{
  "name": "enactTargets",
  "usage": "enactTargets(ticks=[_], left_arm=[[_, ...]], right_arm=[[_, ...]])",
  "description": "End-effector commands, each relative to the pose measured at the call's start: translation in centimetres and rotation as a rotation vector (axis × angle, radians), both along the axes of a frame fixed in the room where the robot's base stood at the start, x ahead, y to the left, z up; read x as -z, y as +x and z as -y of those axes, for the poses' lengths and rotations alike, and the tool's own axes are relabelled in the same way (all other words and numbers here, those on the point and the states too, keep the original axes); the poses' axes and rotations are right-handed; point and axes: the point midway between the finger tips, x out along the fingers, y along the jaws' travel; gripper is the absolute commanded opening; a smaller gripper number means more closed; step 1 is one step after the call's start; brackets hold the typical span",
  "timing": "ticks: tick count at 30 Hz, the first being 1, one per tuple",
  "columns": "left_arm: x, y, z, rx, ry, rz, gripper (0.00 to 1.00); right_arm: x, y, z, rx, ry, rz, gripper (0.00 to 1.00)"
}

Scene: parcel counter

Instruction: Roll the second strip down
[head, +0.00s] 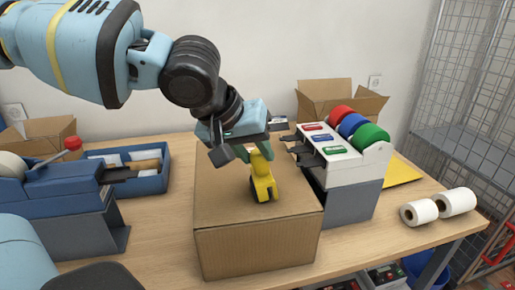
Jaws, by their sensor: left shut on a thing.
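A closed brown cardboard box (255,243) stands on the wooden counter in the middle of the head view. My left gripper (258,153) comes in from the upper left and is shut on a yellow roller tool (263,182). The tool stands upright at the box's top, towards its front right; whether it touches the cardboard I cannot tell. I cannot make out any strip on the box top. Part of the top behind the tool is hidden by the gripper. My right gripper is not in view.
A label dispenser (350,198) with red, blue and green rolls stands close on the box's right. White rolls (419,213) lie near the counter's right edge. A blue tray (148,180) and a blue tape machine (65,195) are on the left. An open carton (340,97) stands behind.

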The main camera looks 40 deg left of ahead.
Motion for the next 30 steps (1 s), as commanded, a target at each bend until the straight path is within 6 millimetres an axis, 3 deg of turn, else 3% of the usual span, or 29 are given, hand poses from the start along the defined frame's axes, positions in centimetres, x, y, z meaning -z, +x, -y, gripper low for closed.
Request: enactTargets(ticks=[30], left_arm=[[0.6,-2.4,-2.1,-0.002,0.000,-0.016,0.00]], right_arm=[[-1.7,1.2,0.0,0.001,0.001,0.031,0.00]])
